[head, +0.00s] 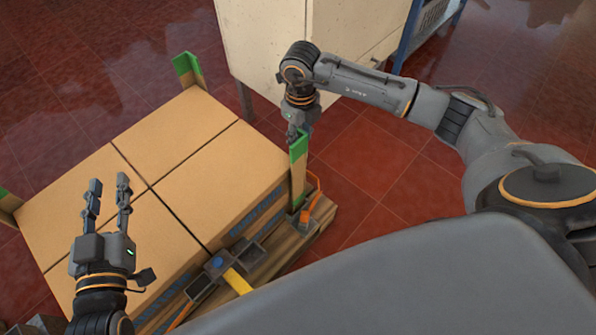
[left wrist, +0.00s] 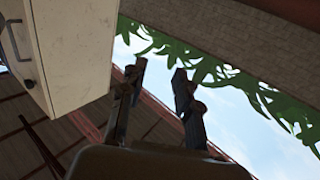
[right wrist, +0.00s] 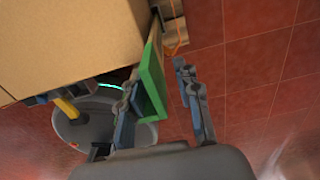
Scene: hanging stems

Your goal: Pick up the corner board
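An upright corner board (head: 298,170) with a green top stands at the right corner of the carton stack. It shows in the right wrist view (right wrist: 152,82) as a green strip. My right gripper (head: 296,132) is at its top end. Its fingers (right wrist: 158,85) are apart, with the green strip between them and closer to the left finger; I cannot tell whether it touches. Two more green-topped corner boards stand at the back corner (head: 187,70) and at the left edge (head: 8,206). My left gripper (head: 107,185) is open and empty, fingers up, in front of the cartons.
Tan cartons (head: 205,180) sit on a wooden pallet (head: 305,232). A strapping tool with a yellow handle (head: 238,281) and an orange strap (head: 315,190) are at the pallet's near side. A white cabinet (head: 262,45) stands behind. Red tiled floor (head: 350,165) is clear on the right.

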